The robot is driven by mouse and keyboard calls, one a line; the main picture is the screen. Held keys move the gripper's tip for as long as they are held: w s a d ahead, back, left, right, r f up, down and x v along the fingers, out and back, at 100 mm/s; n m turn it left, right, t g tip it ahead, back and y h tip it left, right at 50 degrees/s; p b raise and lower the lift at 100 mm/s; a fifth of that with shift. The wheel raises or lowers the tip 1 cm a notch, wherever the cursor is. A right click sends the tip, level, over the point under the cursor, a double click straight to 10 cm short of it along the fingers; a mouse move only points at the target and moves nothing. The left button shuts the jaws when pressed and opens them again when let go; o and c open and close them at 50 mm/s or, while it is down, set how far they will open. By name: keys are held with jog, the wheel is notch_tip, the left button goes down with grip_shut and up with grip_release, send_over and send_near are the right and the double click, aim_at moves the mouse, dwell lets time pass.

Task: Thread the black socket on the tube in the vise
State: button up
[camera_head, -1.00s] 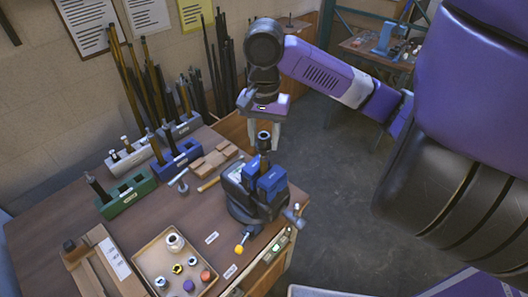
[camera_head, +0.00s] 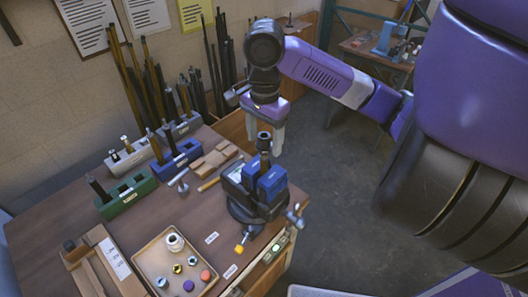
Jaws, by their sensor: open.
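The vise (camera_head: 240,207) has a dark body and blue jaws (camera_head: 271,184) and stands near the right edge of the workbench. A dark tube (camera_head: 265,162) stands upright in it. The black socket (camera_head: 264,136) sits at the top of the tube; whether its thread is engaged cannot be seen. My gripper (camera_head: 265,128) points down over the vise, with its light grey fingers apart. The fingers are to either side of the socket's upper area, and no contact with it shows.
A tray (camera_head: 146,257) of small coloured parts lies at the front. Green (camera_head: 129,196), blue (camera_head: 177,160) and grey (camera_head: 131,157) holders stand at the left and back. A wooden block (camera_head: 214,160) lies behind the vise. Dark rods lean against the wall.

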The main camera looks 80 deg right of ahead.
jog(key=shift+r, duration=3.9)
